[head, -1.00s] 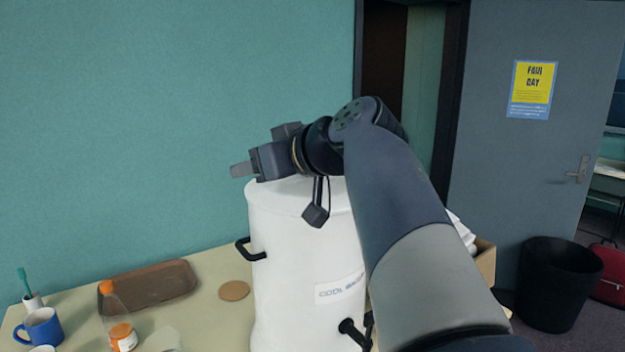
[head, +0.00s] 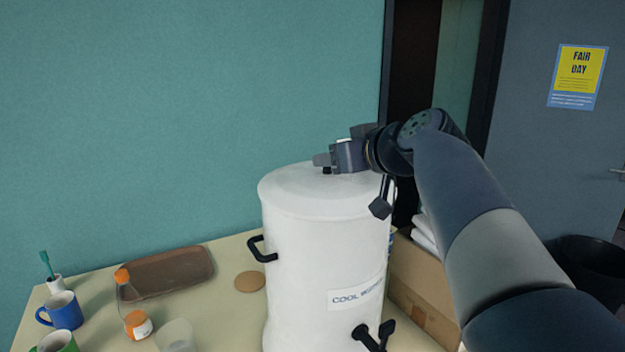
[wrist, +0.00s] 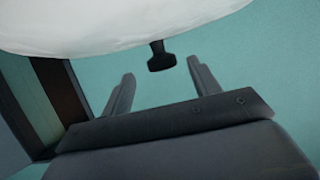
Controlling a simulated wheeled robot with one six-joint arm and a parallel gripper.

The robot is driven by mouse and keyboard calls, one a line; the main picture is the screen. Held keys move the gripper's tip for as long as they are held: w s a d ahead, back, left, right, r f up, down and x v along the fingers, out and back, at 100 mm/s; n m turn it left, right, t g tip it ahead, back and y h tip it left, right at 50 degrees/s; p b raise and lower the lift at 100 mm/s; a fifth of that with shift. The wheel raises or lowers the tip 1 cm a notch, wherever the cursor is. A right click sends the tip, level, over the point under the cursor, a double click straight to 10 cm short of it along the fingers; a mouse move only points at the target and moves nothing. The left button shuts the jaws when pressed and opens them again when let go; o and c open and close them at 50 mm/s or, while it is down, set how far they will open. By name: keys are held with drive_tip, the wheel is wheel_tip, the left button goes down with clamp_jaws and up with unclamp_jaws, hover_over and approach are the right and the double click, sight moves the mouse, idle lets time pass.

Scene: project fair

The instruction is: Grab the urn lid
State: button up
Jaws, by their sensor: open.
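A large white urn (head: 295,250) stands on the table with its white lid (head: 285,184) on top. A small black knob (head: 327,171) rises from the lid's middle, partly hidden by my gripper. My gripper (head: 322,160) is low over the lid, fingers pointing left, at the knob. In the wrist view the lid (wrist: 100,25) fills the top, and the black knob (wrist: 160,62) shows in the gap between the spread fingertips of my gripper (wrist: 160,70). The fingers are open and do not visibly touch the knob. The lid's right part is hidden behind my arm.
The urn has a black side handle (head: 262,249) and a black tap (head: 372,337). A brown tray (head: 170,272), a round coaster (head: 250,281), an orange-capped bottle (head: 125,285) and a blue mug (head: 66,311) are at left. A cardboard box (head: 415,285) stands at right.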

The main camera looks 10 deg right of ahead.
drive_tip(key=p+x, duration=0.1)
drive_tip(key=x, duration=0.3)
drive_tip(key=shift+a, duration=0.2)
drive_tip(key=shift+r, duration=0.1)
drive_tip(key=shift+c, duration=0.2)
clamp_jaws()
